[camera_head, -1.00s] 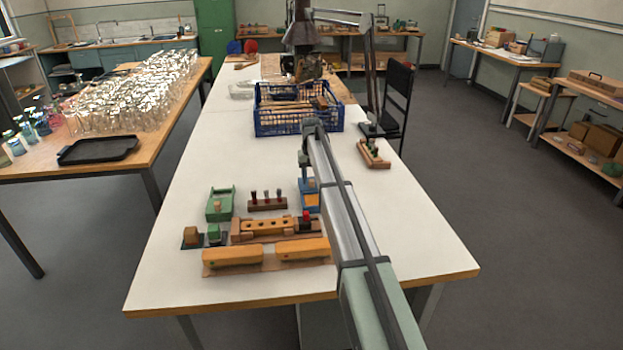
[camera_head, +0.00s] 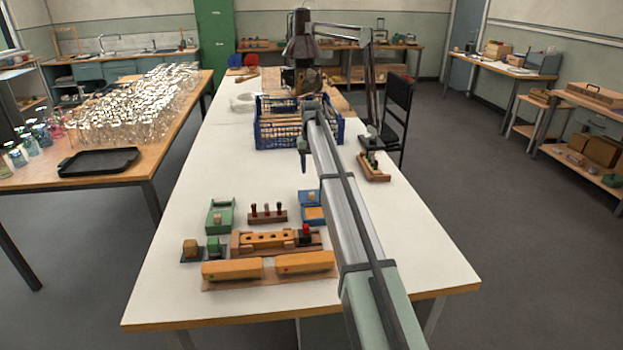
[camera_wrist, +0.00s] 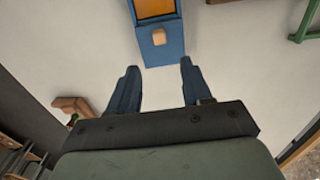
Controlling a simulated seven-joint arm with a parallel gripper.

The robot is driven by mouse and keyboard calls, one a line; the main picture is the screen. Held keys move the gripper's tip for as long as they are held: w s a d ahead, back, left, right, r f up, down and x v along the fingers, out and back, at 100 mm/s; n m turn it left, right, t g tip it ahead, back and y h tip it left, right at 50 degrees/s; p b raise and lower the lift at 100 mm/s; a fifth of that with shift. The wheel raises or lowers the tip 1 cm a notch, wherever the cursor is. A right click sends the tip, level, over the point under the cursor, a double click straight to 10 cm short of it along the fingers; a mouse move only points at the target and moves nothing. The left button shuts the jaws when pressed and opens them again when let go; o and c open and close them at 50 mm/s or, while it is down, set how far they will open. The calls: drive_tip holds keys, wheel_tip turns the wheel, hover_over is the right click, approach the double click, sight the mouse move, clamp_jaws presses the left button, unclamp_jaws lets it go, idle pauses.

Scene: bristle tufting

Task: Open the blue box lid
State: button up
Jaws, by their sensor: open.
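The blue box (camera_head: 312,206) stands on the white table, right of the small rack of dark pegs. It has an orange-brown panel and a small tan knob on its blue top. In the wrist view the blue box (camera_wrist: 161,48) is at the top centre, with its tan knob (camera_wrist: 159,37) facing me. My gripper (camera_head: 303,170) is above the table, behind the box in the head view. In the wrist view my gripper (camera_wrist: 157,72) has its two blue-grey fingers spread apart, with only bare table between them. The fingertips are short of the box and apart from it.
A green box (camera_head: 220,215), a peg rack (camera_head: 267,214), a wooden block with holes (camera_head: 270,241) and two orange blocks (camera_head: 232,269) stand near the box. A blue crate (camera_head: 280,131) is farther back. A small wooden rack (camera_head: 373,168) stands at right.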

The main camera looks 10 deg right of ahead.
drive_tip(key=shift+r, duration=1.65)
